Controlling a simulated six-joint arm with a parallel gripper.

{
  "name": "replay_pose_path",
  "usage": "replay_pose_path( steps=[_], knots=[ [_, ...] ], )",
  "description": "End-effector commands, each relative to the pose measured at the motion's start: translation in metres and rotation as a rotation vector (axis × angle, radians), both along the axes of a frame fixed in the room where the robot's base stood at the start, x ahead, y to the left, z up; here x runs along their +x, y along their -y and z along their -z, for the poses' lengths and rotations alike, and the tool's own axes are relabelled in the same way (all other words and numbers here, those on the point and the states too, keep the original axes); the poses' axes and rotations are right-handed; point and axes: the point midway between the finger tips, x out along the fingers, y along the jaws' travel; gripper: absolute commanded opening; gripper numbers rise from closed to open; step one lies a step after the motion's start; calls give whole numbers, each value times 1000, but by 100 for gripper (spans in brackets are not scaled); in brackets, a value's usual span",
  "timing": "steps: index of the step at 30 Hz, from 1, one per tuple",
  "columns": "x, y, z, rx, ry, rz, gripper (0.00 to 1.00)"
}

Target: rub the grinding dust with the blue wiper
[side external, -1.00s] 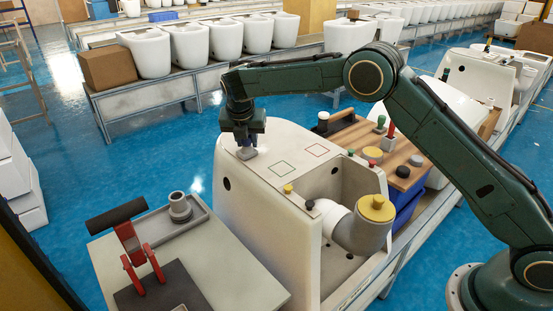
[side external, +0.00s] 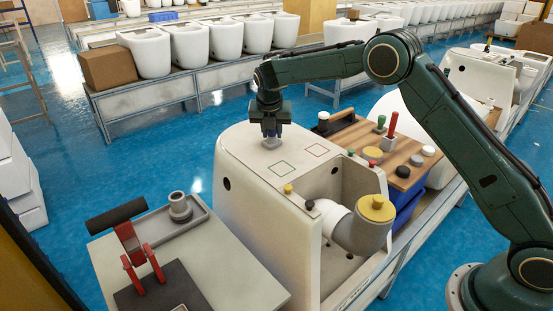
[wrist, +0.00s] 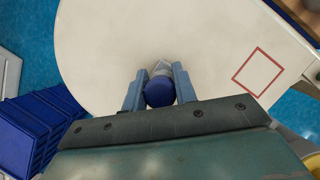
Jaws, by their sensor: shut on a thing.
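My gripper (side external: 271,130) is above the far left part of the white ceramic top (side external: 240,150), pointing down. It is shut on the blue wiper, whose round blue end (wrist: 159,92) sits between the two fingers in the wrist view. The wiper's pale grey lower end (side external: 272,143) is at or just above the ceramic surface; I cannot tell whether it touches. I cannot make out any grinding dust on the top; some could be hidden under the wiper or gripper.
A grey bench (side external: 215,265) with a red clamp (side external: 135,250) is at front left.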

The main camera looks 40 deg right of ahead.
Motion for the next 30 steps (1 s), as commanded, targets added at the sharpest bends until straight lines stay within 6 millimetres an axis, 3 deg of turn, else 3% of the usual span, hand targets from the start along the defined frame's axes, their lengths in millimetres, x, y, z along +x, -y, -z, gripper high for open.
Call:
replay_pose_path(
  steps=[28,30],
  knots=[
    [0,-91,1,1,-2,-5,6],
    [1,-89,-8,1,2,-3,6]
  ],
)
